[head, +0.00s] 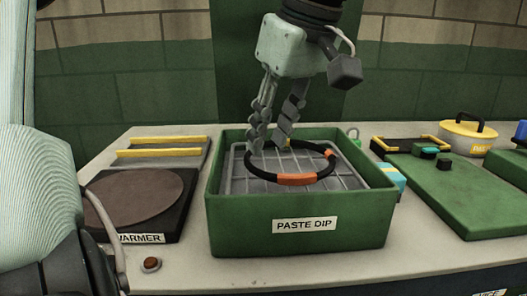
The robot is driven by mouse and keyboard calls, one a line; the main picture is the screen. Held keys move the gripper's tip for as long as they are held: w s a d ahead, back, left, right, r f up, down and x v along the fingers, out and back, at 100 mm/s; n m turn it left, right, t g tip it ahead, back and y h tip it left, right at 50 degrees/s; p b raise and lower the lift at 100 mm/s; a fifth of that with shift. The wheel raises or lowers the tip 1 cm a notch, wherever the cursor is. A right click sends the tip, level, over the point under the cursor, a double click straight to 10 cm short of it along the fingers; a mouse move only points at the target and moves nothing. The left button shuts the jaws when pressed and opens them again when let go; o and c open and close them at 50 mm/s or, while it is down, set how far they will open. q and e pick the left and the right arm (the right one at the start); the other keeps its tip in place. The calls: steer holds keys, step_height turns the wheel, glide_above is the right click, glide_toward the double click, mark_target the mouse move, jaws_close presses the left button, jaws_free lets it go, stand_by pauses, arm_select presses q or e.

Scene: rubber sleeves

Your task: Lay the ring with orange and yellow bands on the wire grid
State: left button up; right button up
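The black ring with orange and yellow bands (297,180) is inside the green paste dip box, over the grey wire grid (350,178). The fingertips hide part of the ring there. My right gripper is not in view.
The green box (230,223) has raised walls around the grid. A warmer with a brown round plate (137,192) stands left, with a yellow-barred tray (165,152) behind it. A green board (450,197) and a lidded pot (466,134) are at the right.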

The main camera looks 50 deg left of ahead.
arm_select(q)
steer(key=v, duration=0.6)
steer(key=shift+r, duration=0.25)
steer(key=shift+d, duration=0.1)
